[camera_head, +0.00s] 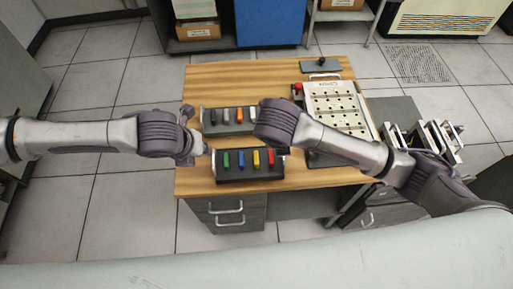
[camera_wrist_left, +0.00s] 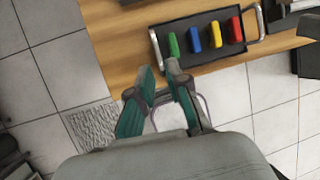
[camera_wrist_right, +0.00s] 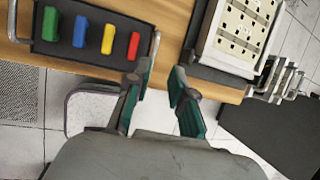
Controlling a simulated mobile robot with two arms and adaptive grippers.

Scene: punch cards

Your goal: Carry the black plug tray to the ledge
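A black tray (camera_head: 262,178) with green, blue, yellow and red plugs sits at the desk's front edge. It has a metal handle at each end. I cannot make out which surface is the ledge.
A pale punched board (camera_head: 340,108) stands on the wooden desk (camera_head: 225,75) at right, with a red knob (camera_head: 297,87) by it. A dark grey surface (camera_head: 395,108) adjoins the desk's right side, near metal brackets (camera_head: 440,140). The desk's back left is clear.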

